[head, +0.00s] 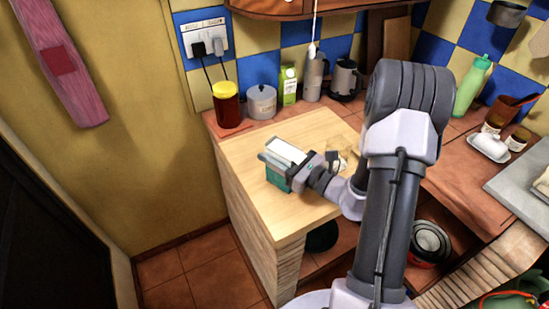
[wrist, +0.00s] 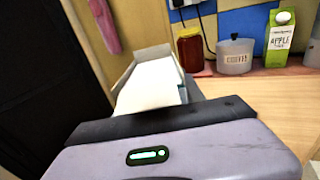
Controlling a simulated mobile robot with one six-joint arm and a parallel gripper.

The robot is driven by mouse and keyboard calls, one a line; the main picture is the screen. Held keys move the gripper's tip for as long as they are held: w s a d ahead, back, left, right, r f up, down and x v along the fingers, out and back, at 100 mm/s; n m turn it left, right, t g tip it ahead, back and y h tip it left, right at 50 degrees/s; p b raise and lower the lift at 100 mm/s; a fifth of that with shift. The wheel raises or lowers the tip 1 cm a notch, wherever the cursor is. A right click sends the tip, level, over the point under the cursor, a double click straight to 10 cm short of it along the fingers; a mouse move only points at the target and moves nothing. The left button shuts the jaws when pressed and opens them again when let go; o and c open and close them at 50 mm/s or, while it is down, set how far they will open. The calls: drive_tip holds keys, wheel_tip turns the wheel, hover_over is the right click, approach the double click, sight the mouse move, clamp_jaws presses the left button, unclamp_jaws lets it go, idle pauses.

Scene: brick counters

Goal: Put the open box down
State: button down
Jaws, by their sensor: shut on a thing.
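The open box (head: 277,178) is teal outside and pale inside. In the head view it is at the left part of the light wooden countertop (head: 250,160). My gripper (head: 291,163) is shut on the box and partly covers it. I cannot tell whether its underside touches the wood. In the wrist view the box (wrist: 150,82) extends beyond my gripper (wrist: 160,112), with its pale inside and raised edges showing. The fingertips are hidden there.
A red-brown jar (head: 227,104), coffee canister (head: 262,101), apple carton (head: 288,85) and grey kettle (head: 345,80) line the back. A crumpled tan item (head: 345,148) lies right of the box. Bare wood shows in front of and behind the box.

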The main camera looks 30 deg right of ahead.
drive_tip(key=c, duration=0.7)
unclamp_jaws()
drive_tip(key=shift+r, duration=0.1)
drive_tip(key=shift+s+d, duration=0.15)
drive_tip(key=shift+s, duration=0.15)
drive_tip(key=p+v, duration=0.2)
drive_tip(key=v, duration=0.9)
drive_tip(key=shift+s, duration=0.25)
